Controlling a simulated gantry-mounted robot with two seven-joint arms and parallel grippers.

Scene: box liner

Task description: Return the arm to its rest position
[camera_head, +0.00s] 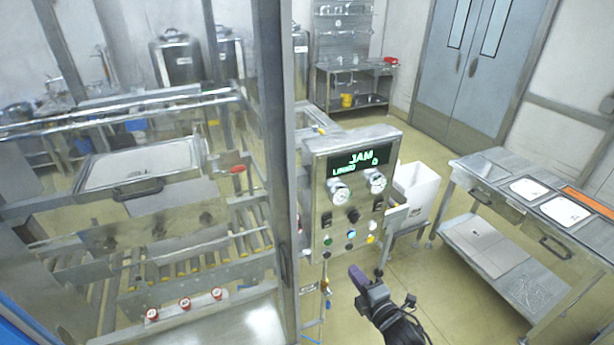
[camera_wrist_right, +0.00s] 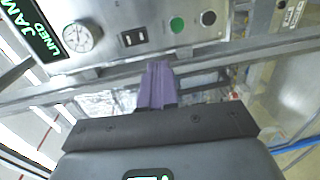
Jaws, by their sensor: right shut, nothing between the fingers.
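My right gripper (camera_head: 356,274) is in the lower middle of the head view, in front of and below the control panel (camera_head: 318,215). Its purple fingers are shut with nothing between them. In the right wrist view the shut fingers (camera_wrist_right: 157,86) point toward the lower edge of the panel (camera_wrist_right: 130,50). I cannot tell from these frames whether they touch it. My left gripper is not in view.
The panel's green display (camera_head: 361,158) reads "JAM" and "LINED". A glazed machine frame (camera_head: 282,150) with a roller conveyor (camera_head: 190,262) stands left. A white bin (camera_head: 416,190) is behind the panel. A steel table (camera_head: 484,238) stands right, with open floor between.

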